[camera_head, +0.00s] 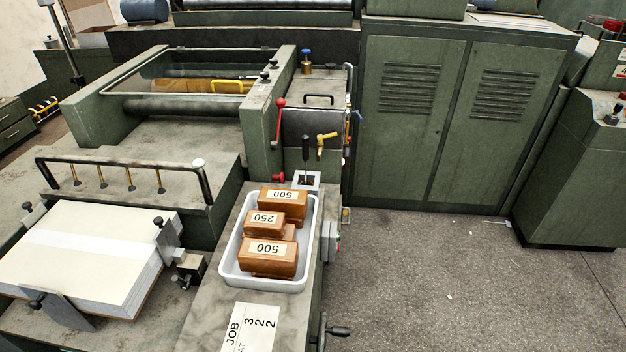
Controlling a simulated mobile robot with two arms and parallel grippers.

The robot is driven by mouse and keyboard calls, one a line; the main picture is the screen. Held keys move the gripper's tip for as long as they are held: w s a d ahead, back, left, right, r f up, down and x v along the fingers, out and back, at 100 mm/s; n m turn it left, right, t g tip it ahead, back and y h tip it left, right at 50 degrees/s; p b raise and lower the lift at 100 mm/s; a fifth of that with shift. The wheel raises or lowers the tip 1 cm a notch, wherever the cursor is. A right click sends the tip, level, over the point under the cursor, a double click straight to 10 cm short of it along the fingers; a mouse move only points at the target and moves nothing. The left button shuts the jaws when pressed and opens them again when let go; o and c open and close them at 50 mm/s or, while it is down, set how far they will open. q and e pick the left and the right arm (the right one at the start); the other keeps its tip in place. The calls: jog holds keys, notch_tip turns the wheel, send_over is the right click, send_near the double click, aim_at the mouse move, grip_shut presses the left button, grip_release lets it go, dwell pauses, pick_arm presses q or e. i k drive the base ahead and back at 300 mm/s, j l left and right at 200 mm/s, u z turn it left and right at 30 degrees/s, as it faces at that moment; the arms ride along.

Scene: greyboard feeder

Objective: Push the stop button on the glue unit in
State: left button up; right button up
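The green glue unit (262,125) stands in the upper middle, with a roller and an amber strip under a clear cover on its left part. A small grey box (328,241) is on the right side of the bench, below the glue unit's front. Tiny coloured spots show on the box's right edge, too small to tell which is a stop button. A red-knobbed lever (280,104) and a yellow valve handle (326,137) are on the unit's front. Neither of my grippers is in view.
A pale tray (231,272) with several brown blocks marked 500 and 250 sits on the bench, behind a JOB card (248,328). A paper stack (85,250) lies at left. A green cabinet (450,125) stands behind open floor (450,285) at right.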

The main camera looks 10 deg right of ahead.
aim_at(280, 177)
jog(key=l, duration=0.75)
jog(key=i+l+u, duration=0.15)
jog(key=l, duration=0.6)
jog(key=i+l+u, duration=0.2)
jog(key=i+l, duration=0.25)
jog(key=l, duration=0.2)
jog(key=i+l, duration=0.2)
jog(key=i+l+u, duration=0.15)
jog(key=l, duration=0.3)
jog(key=i+l+u, duration=0.1)
jog(key=l, duration=0.25)
jog(key=i+l+u, duration=0.1)
jog(key=i+l, duration=0.15)
jog(key=i, duration=0.25)
jog(key=i+l+u, duration=0.1)
jog(key=i+l, duration=0.2)
jog(key=i, duration=0.2)
